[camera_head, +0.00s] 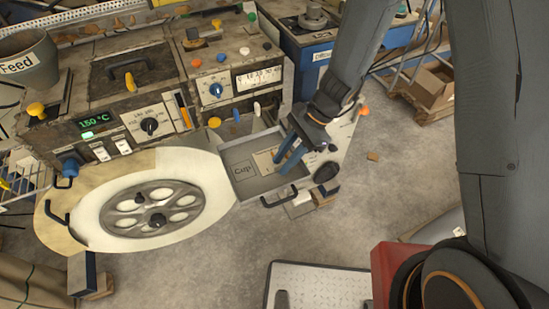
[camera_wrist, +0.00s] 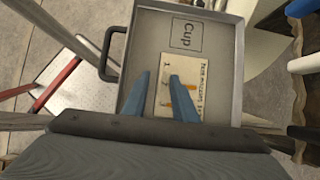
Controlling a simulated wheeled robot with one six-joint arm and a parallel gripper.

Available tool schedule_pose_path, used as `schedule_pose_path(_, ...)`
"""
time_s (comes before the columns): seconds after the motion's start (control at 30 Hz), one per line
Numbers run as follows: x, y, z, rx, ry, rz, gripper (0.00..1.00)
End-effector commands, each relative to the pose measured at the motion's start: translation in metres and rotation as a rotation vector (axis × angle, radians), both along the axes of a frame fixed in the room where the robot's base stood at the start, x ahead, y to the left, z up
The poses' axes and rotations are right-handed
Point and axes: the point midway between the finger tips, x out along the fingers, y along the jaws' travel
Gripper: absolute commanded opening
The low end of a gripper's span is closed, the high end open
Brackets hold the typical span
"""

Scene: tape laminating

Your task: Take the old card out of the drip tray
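The drip tray (camera_head: 242,183) is a shallow grey metal tray pulled out at the machine's front, with a dark handle at its edge. It also shows in the wrist view (camera_wrist: 228,78). A cream card (camera_head: 262,160) with printed lines and orange marks lies flat in it, beside a square marked "Cup". The card also shows in the wrist view (camera_wrist: 184,68). My gripper (camera_head: 281,168) points down over the tray. In the wrist view its two blue fingers (camera_wrist: 158,80) are apart over the card, with card surface showing between them. I cannot tell whether the fingertips touch it.
A large round reel (camera_head: 152,208) stands left of the tray. The machine's panel with knobs and levers (camera_head: 150,125) rises behind. An open cardboard box (camera_head: 432,88) sits at the far right.

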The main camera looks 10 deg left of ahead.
Motion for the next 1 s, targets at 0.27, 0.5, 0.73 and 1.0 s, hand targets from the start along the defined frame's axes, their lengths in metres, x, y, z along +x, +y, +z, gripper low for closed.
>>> schedule_pose_path(0.27,0.000,0.000,0.000,0.000,0.000,0.000,0.00)
schedule_pose_path(0.5,0.000,0.000,0.000,0.000,0.000,0.000,0.00)
schedule_pose_path(0.73,0.001,0.000,0.008,0.001,-0.003,0.001,0.00)
schedule_pose_path(1.0,0.002,0.000,0.039,0.002,-0.005,0.001,0.00)
